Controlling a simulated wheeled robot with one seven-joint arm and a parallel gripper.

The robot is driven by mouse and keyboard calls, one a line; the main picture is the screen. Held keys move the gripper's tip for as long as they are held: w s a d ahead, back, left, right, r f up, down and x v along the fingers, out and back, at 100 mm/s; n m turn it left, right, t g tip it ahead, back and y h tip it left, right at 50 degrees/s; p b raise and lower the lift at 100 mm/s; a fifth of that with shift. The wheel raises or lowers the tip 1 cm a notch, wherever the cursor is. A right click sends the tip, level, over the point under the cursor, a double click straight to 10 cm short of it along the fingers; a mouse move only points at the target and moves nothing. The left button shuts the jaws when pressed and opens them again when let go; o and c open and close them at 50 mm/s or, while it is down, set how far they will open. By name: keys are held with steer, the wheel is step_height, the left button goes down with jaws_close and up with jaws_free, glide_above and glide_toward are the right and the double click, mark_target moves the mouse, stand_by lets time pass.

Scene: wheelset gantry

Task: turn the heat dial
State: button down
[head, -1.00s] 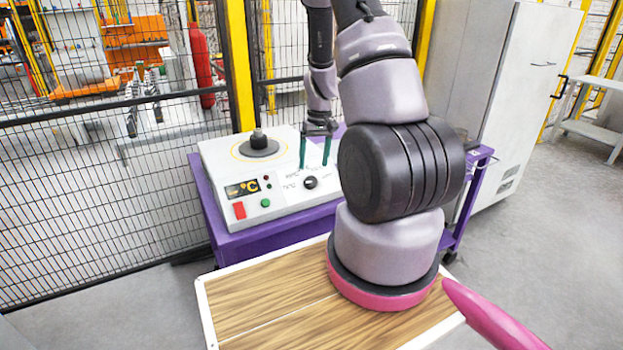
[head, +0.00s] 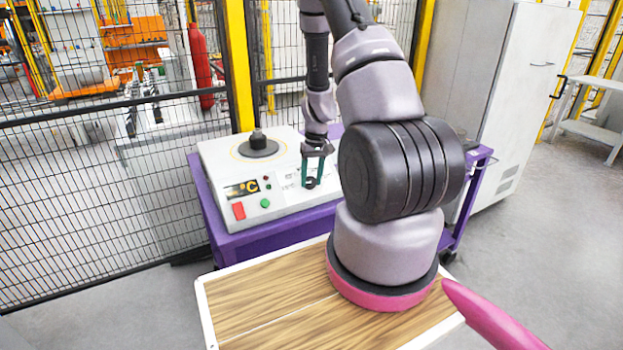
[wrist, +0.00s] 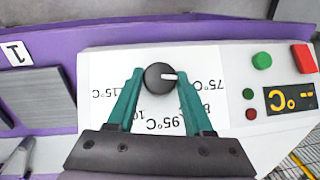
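The heat dial (wrist: 160,78) is a round black knob with a white pointer line on a white label plate with temperature markings. In the wrist view its pointer line points right, near the 75°C mark. In the head view the dial (head: 310,183) sits on the front of the white heater box (head: 218,158), partly behind a finger. My gripper (wrist: 158,84) has green fingers, open, one on each side of the dial. A small gap seems to show at each side; I cannot tell whether either finger touches it. My gripper also shows in the head view (head: 311,182), pointing down.
The heater box has a display (head: 242,189), a red switch (head: 239,210), a green button (head: 265,203) and a round plate with a black fitting (head: 258,143). It stands on a purple cart (head: 215,232). A mesh fence (head: 80,190) stands behind, a grey cabinet (head: 520,100) to the right.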

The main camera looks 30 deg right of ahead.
steer(key=shift+d+m, duration=0.1)
steer(key=shift+m, duration=0.2)
steer(key=m+y, duration=0.3)
steer(key=shift+s+d+m+t, duration=0.1)
steer(key=shift+d+m+t, duration=0.1)
steer(key=shift+m+t, duration=0.15)
steer(key=m+t+y, duration=0.1)
steer(key=m, duration=0.1)
steer(key=m+t+y, duration=0.1)
steer(key=m+y, duration=0.1)
steer(key=m, duration=0.1)
steer(key=shift+s+d+f+t, duration=0.15)
steer(key=shift+f+t, duration=0.05)
steer(key=shift+t, duration=0.05)
steer(key=m+t, duration=0.2)
steer(key=m, duration=0.1)
steer(key=m+t+y, duration=0.1)
steer(key=m+t, duration=0.1)
steer(key=m, duration=0.1)
steer(key=shift+s+f+y, duration=0.15)
steer(key=shift+s+y, duration=0.05)
steer(key=shift+y, duration=0.1)
steer(key=m+t, duration=0.2)
steer(key=m, duration=0.1)
steer(key=m+t, duration=0.2)
steer(key=m, duration=0.1)
steer(key=shift+s+f+h, duration=0.15)
steer(key=shift+h, duration=0.25)
steer(key=shift+m, duration=0.25)
